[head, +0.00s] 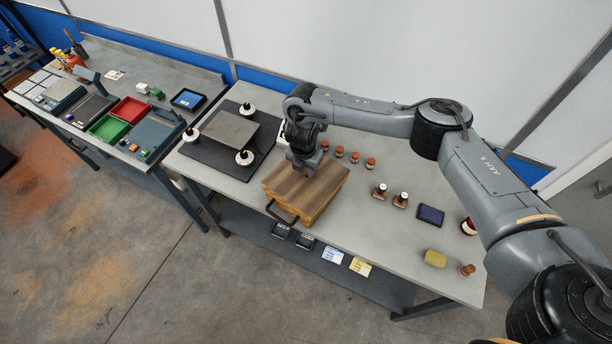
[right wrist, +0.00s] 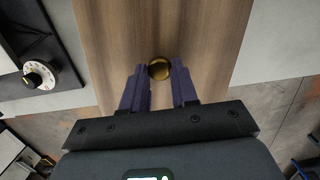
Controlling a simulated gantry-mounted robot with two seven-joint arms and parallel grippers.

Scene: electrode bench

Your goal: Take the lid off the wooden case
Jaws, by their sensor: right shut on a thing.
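The wooden case (head: 322,202) stands on the grey bench, with a black handle (head: 281,214) at its front left. Its brown striped lid (head: 287,184) lies over the top; I cannot tell whether there is a gap beneath it. In the right wrist view the lid (right wrist: 195,30) fills the middle and carries a round brass knob (right wrist: 159,67). My right gripper (head: 309,169) points down at the lid. Its purple fingers (right wrist: 159,78) are on either side of the knob and shut on it. In the head view the arm hides the knob. My left gripper is not in view.
Several small brown-capped items (head: 354,157) stand behind the case. Wooden stampers (head: 379,191) and a dark blue pad (head: 431,215) are to its right. A dark board with a grey plate (head: 232,131) and white dials lies to its left. Bench right of the case is partly clear.

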